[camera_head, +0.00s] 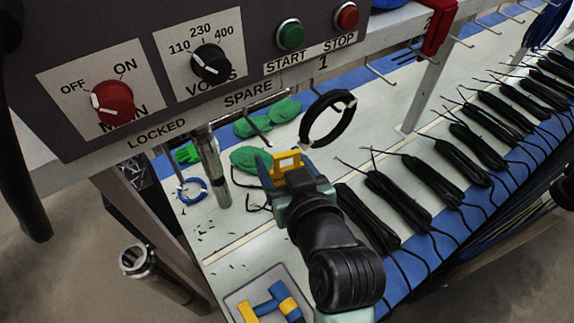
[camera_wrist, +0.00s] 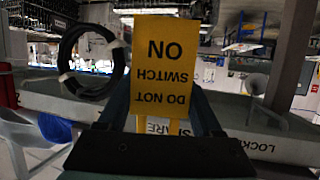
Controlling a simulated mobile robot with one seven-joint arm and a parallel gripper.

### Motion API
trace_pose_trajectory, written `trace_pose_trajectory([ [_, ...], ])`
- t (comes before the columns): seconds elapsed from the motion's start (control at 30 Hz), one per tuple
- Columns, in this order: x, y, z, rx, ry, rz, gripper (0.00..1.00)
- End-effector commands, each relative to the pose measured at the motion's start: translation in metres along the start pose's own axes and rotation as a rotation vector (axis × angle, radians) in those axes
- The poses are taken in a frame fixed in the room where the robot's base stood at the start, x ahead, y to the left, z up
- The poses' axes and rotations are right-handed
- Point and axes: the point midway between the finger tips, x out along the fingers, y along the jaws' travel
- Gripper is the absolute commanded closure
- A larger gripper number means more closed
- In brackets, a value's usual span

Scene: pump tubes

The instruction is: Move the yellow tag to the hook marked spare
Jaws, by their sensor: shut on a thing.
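The yellow tag (camera_head: 289,161) is held between the fingers of my gripper (camera_head: 283,170), in front of and below the control panel. In the wrist view the tag (camera_wrist: 163,65) stands up between the two fingers, with its words "DO NOT SWITCH ON" upside down. The spare label (camera_head: 248,93) is on the panel's lower edge. The spare hook (camera_head: 257,129) shows below that label, to the left of the tag and apart from it in the picture.
A black cable coil (camera_head: 329,118) hangs under label 1, close to the right of my gripper. Green bundles (camera_head: 252,160) and rows of black cable bundles (camera_head: 430,180) lie on the bench below.

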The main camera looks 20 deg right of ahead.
Motion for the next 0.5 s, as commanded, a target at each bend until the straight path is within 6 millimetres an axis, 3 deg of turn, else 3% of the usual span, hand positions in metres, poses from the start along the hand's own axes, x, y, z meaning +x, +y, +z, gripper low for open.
trace_pose_trajectory([
  [0.5, 0.029, -0.009, -0.008, 0.0, 0.002, -0.001, 0.88],
])
